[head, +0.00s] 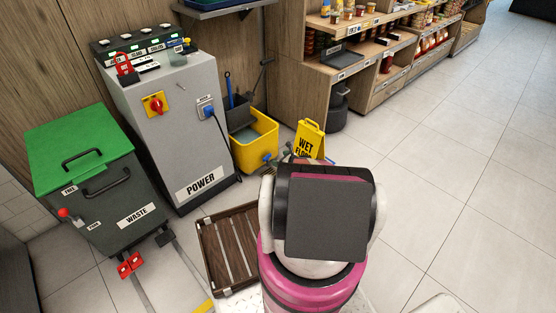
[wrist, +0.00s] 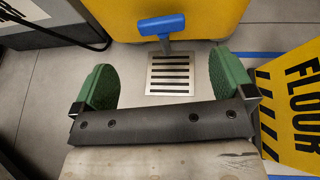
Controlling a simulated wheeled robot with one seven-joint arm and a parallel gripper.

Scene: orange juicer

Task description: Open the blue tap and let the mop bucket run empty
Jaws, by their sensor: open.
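The yellow mop bucket (head: 262,151) stands on the floor beside the grey power cabinet, with a greyish surface visible inside that looks like water. The blue tap (head: 268,158) is low on the bucket's front. In the wrist view the tap's blue handle (wrist: 162,25) lies crosswise on a grey stem, before the bucket wall (wrist: 215,14). A slotted floor drain (wrist: 170,75) lies below the tap. My gripper (wrist: 165,76) is open and empty, its green pads spread either side of the drain, short of the tap. In the head view my arm mostly hides it.
A yellow wet floor sign (head: 310,139) stands close at the right; it also shows in the wrist view (wrist: 294,95). The power cabinet (head: 178,140), waste bin (head: 100,185) and slatted wooden pallet (head: 228,245) are to the left. Open tiled floor lies right.

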